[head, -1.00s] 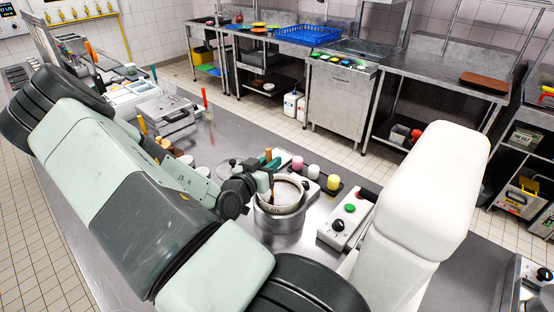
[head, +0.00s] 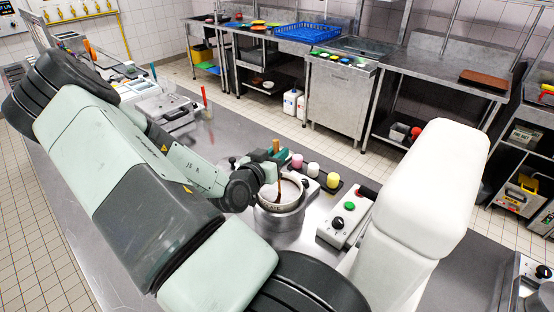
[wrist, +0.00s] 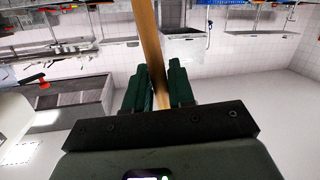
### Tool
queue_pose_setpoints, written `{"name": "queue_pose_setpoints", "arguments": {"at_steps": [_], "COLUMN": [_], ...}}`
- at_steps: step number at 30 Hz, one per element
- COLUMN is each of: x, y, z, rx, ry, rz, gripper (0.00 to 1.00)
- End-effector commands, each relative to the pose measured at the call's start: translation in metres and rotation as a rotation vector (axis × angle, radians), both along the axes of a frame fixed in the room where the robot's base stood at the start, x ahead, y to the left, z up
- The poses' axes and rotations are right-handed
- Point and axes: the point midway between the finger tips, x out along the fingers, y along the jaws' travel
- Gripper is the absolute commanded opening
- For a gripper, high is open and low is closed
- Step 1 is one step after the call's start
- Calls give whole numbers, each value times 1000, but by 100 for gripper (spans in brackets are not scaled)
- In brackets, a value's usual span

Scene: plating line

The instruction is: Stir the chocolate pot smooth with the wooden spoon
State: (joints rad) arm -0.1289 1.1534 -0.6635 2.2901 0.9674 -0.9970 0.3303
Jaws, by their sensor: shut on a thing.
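The steel chocolate pot (head: 280,222) stands on the counter, just right of my wrist in the head view. Its inside is partly visible and looks pale brownish; how smooth it is I cannot tell. My gripper (head: 272,168) is above the pot's far rim. It is shut on the wooden spoon (head: 276,146), whose handle end sticks up above the green fingers. The spoon's lower part looks dark and reaches down into the pot's opening; its tip is hard to make out. In the wrist view the spoon's handle (wrist: 151,45) runs between the green fingers of my gripper (wrist: 158,88).
Right of the pot are a black tray (head: 347,188) with pink, cream and yellow pots and a control box (head: 345,215) with a green button and black knob. A pale metal case (head: 172,112) stands farther back left. A blue crate (head: 309,34) sits on the back bench.

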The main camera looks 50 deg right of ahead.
Motion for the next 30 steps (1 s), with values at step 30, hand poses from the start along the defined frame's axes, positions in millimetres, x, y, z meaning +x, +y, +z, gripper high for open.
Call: {"name": "queue_pose_setpoints", "arguments": {"at_steps": [30], "x": [8], "y": [-5], "z": [47], "rx": [-1], "ry": [0], "rz": [0], "gripper": [0]}}
